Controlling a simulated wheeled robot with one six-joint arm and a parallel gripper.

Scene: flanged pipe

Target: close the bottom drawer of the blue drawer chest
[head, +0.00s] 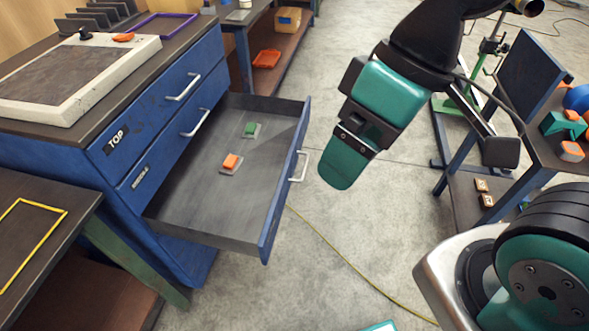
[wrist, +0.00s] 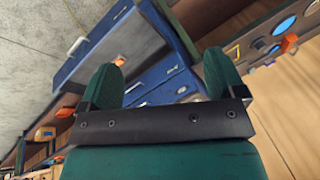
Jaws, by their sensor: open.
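The blue drawer chest (head: 170,110) stands at the left in the head view, with a TOP label on its upper drawer. Its bottom drawer (head: 262,200) is pulled far out and has a silver handle (head: 300,166) on its front. Inside lie a green block (head: 250,129) and an orange block (head: 231,162), each on a small grey plate. My gripper (head: 340,172) hangs to the right of the drawer front, apart from the handle. In the wrist view my gripper (wrist: 168,80) is open and empty, its two green fingers spread, with the chest (wrist: 165,78) beyond them.
A grey panel in a pale frame (head: 75,75) lies on the chest top. A dark table with a yellow outline (head: 62,212) stands at front left. A workbench with an orange tray (head: 267,58) is behind.

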